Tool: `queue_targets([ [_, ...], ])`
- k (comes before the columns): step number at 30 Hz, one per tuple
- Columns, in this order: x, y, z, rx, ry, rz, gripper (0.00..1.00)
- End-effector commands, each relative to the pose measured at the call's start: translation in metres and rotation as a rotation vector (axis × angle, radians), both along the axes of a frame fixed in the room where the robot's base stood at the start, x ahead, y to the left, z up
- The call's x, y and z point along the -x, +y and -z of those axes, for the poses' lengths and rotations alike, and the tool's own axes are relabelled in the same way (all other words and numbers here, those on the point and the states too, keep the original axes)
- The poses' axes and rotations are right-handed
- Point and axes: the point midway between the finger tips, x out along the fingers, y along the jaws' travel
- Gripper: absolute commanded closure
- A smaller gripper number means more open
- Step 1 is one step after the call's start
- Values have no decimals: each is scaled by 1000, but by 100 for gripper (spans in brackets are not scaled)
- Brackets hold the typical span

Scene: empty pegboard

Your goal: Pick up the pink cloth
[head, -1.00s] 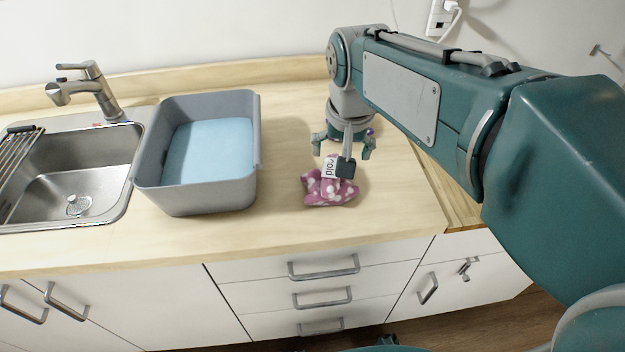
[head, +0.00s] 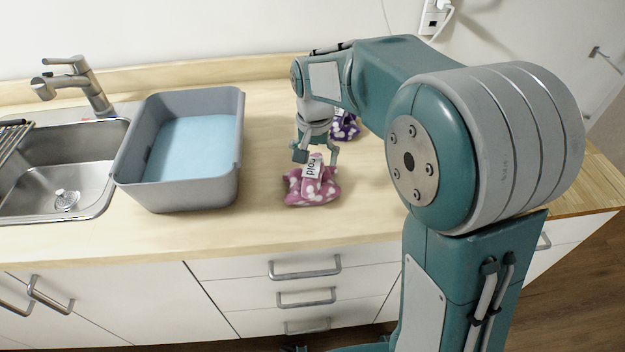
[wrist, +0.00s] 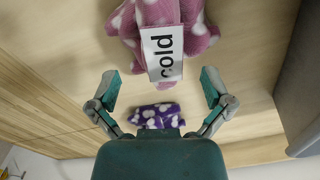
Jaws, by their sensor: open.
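The pink cloth (head: 312,190) with white spots lies bunched on the wooden counter, right of the grey bin. A white tag reading "cold" lies on it. In the wrist view the pink cloth (wrist: 192,18) shows at the top, beyond the fingertips, with its tag hanging toward the gripper. My gripper (head: 317,155) is just behind and above the cloth in the head view. In the wrist view its fingers (wrist: 158,88) are spread wide with nothing between them. I cannot tell from the head view whether a finger touches the cloth.
A purple spotted cloth (head: 345,127) lies behind my gripper, and it shows in the wrist view (wrist: 157,115). The grey bin (head: 190,195) with a light blue bottom stands left, beside the sink (head: 85,160) and faucet (head: 75,80). Counter between bin and pink cloth is clear.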

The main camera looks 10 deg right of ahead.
Motion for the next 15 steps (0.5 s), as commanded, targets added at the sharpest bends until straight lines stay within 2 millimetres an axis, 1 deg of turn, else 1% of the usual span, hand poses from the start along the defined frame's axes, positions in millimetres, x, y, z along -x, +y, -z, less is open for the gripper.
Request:
queue_targets([
  [3,3,2,20,3,5,-1,0],
  [8,4,2,42,3,4,-1,0],
  [10,4,2,47,3,4,-1,0],
  [15,4,2,47,2,1,-1,0],
])
